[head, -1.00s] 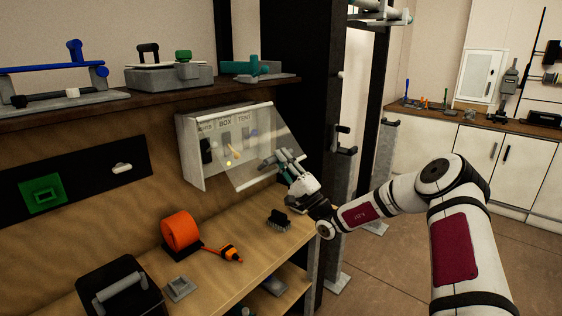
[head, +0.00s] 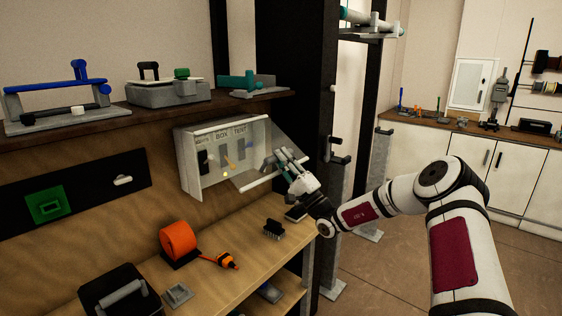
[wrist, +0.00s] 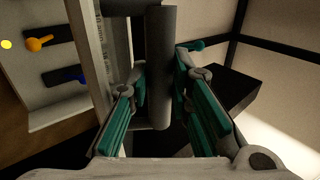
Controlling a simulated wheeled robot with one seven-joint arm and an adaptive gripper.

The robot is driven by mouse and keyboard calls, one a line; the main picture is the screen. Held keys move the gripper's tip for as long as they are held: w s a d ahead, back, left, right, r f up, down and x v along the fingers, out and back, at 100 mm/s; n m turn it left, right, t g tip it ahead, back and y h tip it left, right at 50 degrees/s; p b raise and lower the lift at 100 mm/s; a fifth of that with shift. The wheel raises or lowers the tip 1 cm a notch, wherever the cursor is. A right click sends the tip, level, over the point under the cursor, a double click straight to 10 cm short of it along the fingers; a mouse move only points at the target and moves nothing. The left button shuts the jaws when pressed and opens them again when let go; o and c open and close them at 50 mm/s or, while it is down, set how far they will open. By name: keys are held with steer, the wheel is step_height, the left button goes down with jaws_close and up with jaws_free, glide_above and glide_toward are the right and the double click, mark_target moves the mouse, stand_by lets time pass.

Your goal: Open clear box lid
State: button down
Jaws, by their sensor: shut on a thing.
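The wall box (head: 189,165), pale with a labelled panel of switches, stands above the workbench. Its clear lid (head: 285,142) stands out from the box at the right, and the panel shows uncovered. My gripper (head: 284,160) is at the outer part of the lid. In the wrist view, my gripper (wrist: 158,108) has its teal-padded fingers on both sides of a grey round handle (wrist: 161,60) and is shut on it. The box interior (wrist: 60,90) shows at the left there, with a yellow-orange switch (wrist: 40,43) and a blue switch (wrist: 65,76).
The workbench (head: 225,255) below holds an orange reel (head: 178,241), a dark brush (head: 274,230) and a small grey block (head: 178,294). A shelf (head: 120,122) with fixtures runs above at left. A dark post (head: 290,75) stands close behind my gripper.

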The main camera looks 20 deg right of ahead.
steer(key=shift+s+d+r+p, duration=0.1)
steer(key=shift+s+r+p, duration=0.2)
steer(key=shift+r, duration=0.6)
steer(key=shift+s+d+r+p, duration=0.1)
steer(key=shift+r+p, duration=0.25)
steer(key=shift+r, duration=0.5)
steer(key=shift+s+d+r+p, duration=0.15)
steer(key=shift+r+p, duration=0.2)
steer(key=shift+r, duration=0.55)
